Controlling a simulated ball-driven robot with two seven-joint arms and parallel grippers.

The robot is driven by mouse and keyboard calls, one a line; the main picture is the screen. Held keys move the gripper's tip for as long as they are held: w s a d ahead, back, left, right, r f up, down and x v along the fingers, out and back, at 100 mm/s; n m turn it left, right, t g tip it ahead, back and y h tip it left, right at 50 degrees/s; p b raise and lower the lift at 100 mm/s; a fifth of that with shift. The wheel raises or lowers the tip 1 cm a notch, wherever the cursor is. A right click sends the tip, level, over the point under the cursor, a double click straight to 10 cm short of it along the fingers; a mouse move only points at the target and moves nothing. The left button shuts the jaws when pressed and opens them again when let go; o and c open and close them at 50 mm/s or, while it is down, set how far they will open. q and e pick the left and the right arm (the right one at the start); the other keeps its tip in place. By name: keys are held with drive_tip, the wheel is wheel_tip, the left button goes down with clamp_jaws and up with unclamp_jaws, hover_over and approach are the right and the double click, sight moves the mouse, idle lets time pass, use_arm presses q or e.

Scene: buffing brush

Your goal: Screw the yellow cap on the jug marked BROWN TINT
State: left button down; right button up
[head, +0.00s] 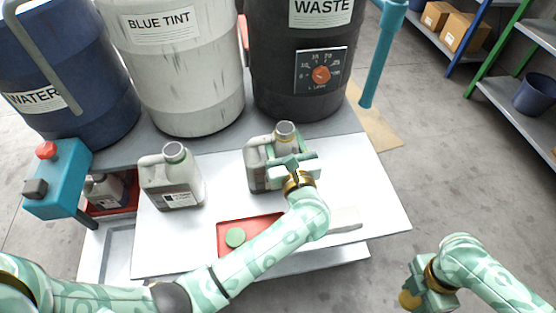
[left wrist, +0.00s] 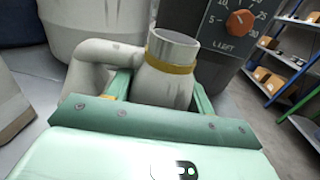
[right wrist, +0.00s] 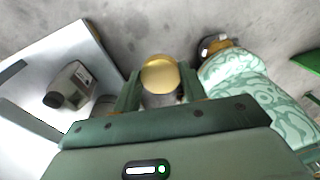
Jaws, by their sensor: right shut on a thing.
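A grey-white jug (head: 256,170) stands upright on the white table, its bare grey neck uncapped, with a yellow ring below the mouth in the left wrist view (left wrist: 170,88). My left gripper (head: 286,153) is around its neck, one finger on each side; I see no clear grip. The jug's label is hidden, so I cannot read a name. My right gripper (head: 414,290) is off the table's right side, shut on the yellow cap (right wrist: 160,73), which also shows in the head view (head: 408,299). A second uncapped jug (head: 172,182) stands to the left, its label too small to read.
A red tray (head: 262,224) with a green cap (head: 235,237) lies at the table's front. A third jug (head: 103,188) stands in a red holder by a blue device (head: 58,180). Large drums marked WATER, BLUE TINT and WASTE (head: 295,60) line the back.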

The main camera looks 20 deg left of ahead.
sight(284, 127)
use_arm(q)
drive_tip(key=shift+r, duration=0.15)
